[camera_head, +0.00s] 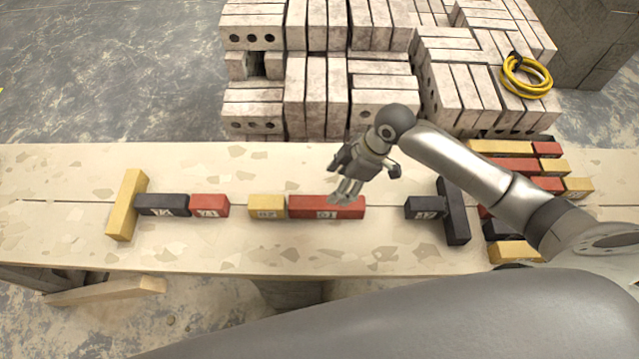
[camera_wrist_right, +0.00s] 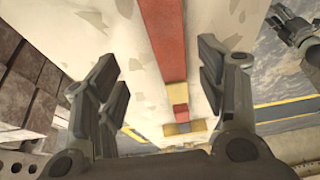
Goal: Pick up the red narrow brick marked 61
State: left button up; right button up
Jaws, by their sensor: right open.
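A long red brick (camera_head: 345,207) lies in a row on the pale table. Its white label looks like 10 or 61, but I cannot read it surely. It also shows in the right wrist view (camera_wrist_right: 165,42). A shorter red brick (camera_head: 210,205) further left has a label I cannot read surely. My right gripper (camera_head: 345,192) is open and empty, above the long brick's right half and hiding part of its back edge. In the wrist view the open fingers (camera_wrist_right: 165,85) stand apart. What looks like my left gripper (camera_wrist_right: 290,28) shows at upper right, its jaws unclear.
A yellow brick (camera_head: 267,207) sits left of the long red brick. A black brick (camera_head: 163,205) and yellow crosspiece (camera_head: 127,205) lie further left. Black bricks (camera_head: 452,210) lie right. Stacked bricks (camera_head: 515,165) are under my arm. Grey blocks (camera_head: 330,85) stand behind the table (camera_head: 250,255).

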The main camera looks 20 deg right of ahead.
aim_at(326, 204)
jog(key=x, duration=0.2)
jog(key=s+x, duration=0.1)
jog(key=x, duration=0.1)
jog(key=shift+w+a+f, duration=0.1)
jog(key=shift+a+f, duration=0.1)
jog(key=shift+w+f, duration=0.1)
jog(key=shift+f, duration=0.2)
jog(key=x, duration=0.4)
jog(key=shift+s+d+f, duration=0.25)
jog(key=shift+s, duration=0.05)
jog(key=shift+w+a+f, duration=0.1)
jog(key=shift+f, duration=0.3)
jog(key=shift+c, duration=1.2)
jog(key=c, duration=0.9)
jog(key=shift+c, duration=1.4)
pick_arm(q)
jog(key=s, duration=0.3)
jog(key=shift+s+a+r, duration=0.1)
jog(key=shift+r, duration=0.1)
pick_arm(e)
jog(key=shift+w, duration=0.1)
grip_shut()
